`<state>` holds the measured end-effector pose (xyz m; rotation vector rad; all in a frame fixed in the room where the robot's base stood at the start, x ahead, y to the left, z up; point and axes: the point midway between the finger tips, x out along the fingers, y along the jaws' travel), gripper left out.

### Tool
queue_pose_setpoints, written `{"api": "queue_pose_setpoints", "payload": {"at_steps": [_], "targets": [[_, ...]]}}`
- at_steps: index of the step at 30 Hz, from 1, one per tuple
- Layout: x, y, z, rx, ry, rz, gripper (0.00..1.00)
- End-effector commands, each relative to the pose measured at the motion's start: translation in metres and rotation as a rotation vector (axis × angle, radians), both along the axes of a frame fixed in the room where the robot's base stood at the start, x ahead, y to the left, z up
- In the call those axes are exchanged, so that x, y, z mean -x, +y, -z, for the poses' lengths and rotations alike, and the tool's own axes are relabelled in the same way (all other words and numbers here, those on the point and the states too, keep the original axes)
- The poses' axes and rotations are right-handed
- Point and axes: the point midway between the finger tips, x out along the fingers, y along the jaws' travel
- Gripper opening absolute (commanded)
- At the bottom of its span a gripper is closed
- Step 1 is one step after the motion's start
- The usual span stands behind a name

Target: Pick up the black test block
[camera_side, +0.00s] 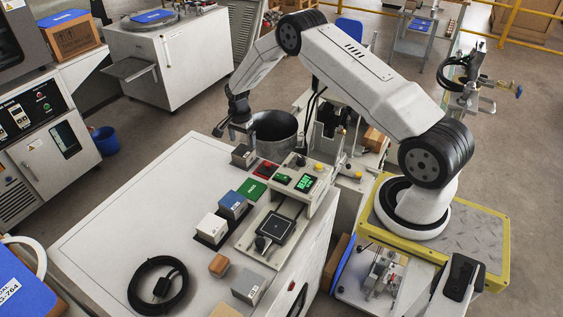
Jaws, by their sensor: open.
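The black test block (243,157) is a small dark cube with a lighter grey top, at the far edge of the white work table (140,215). My gripper (240,136) points down directly above the block, very near its top. The jaws are open. From this angle I cannot tell whether the fingertips touch the block or how far they reach around it.
A round metal pot (275,128) stands close to the right of my gripper. A red pad (266,169), green pad (251,190), blue block (233,203) and white block (211,227) line the table nearer. A tester (305,183) stands right. The table's left side is clear.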

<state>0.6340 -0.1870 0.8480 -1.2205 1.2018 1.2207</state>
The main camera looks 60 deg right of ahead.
Motion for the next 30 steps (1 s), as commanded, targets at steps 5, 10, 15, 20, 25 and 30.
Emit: {"api": "queue_pose_setpoints", "payload": {"at_steps": [5, 10, 15, 20, 25, 30], "targets": [[0.000, 0.000, 0.014, -0.001, 0.002, -0.001, 1.00], [0.000, 0.000, 0.016, 0.000, -0.001, -0.002, 1.00], [0.000, 0.001, 0.020, 0.000, 0.000, -0.002, 1.00], [0.000, 0.001, 0.032, 0.000, 0.001, -0.002, 1.00], [0.000, 0.002, 0.051, -0.001, 0.002, -0.002, 1.00], [0.000, 0.002, 0.064, 0.001, 0.001, -0.002, 1.00]]}}
